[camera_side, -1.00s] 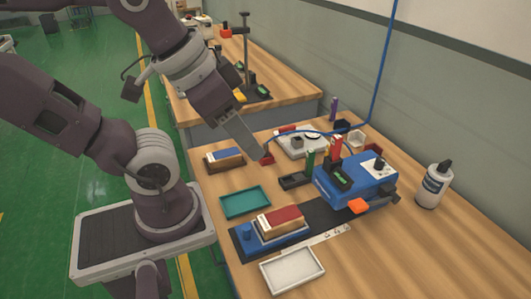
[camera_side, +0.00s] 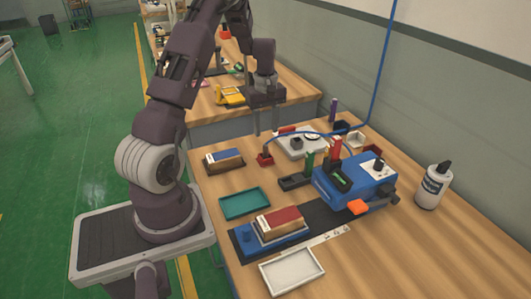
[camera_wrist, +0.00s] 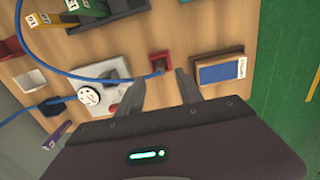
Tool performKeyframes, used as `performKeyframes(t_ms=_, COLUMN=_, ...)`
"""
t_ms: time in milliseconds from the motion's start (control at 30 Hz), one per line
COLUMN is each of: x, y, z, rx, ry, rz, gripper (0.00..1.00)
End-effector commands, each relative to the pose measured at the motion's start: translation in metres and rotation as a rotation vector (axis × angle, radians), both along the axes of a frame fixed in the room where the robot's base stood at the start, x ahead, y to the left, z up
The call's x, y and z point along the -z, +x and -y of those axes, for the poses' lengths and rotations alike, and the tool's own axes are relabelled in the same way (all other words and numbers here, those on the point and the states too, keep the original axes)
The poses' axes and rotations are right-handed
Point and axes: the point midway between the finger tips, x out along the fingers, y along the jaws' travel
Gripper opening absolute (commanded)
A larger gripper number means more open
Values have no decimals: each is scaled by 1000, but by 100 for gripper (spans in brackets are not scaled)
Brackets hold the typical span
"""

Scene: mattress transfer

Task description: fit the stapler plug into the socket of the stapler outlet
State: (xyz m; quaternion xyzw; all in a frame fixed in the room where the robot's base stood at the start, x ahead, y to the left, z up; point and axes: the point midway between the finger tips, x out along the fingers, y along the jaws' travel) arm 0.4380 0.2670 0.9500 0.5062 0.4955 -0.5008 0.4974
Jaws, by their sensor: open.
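A blue cable (camera_side: 293,135) runs to a small red block (camera_side: 265,159) on the wooden table, where its end appears to sit; I take this end as the stapler plug. The same red block shows in the wrist view (camera_wrist: 161,63). A light grey box (camera_side: 300,146) with a round fitting stands beside it, also in the wrist view (camera_wrist: 112,72); I cannot tell whether it is the stapler outlet. My gripper (camera_side: 266,134) points down, open and empty, above and behind the red block. In the wrist view, its fingertips (camera_wrist: 162,77) are apart, just below the block in the picture.
A white bottle (camera_side: 433,187) stands at the right. Another bench (camera_side: 298,92) lies behind.

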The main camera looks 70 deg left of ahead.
Motion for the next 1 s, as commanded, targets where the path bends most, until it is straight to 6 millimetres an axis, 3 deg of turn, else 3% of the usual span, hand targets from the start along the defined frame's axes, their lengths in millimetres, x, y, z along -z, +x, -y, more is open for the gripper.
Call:
performKeyframes(t_ms=433, x=72, y=2, z=-9, rx=-17, ry=-5, rz=-9, gripper=43)
performKeyframes(t_ms=700, x=77, y=2, z=-9, rx=-15, ry=-2, rz=-6, gripper=43)
performKeyframes(t_ms=900, x=77, y=2, z=-9, rx=-15, ry=-3, rz=-7, gripper=3)
performKeyframes(t_ms=1000, x=77, y=2, z=-9, rx=-15, ry=-3, rz=-7, gripper=0)
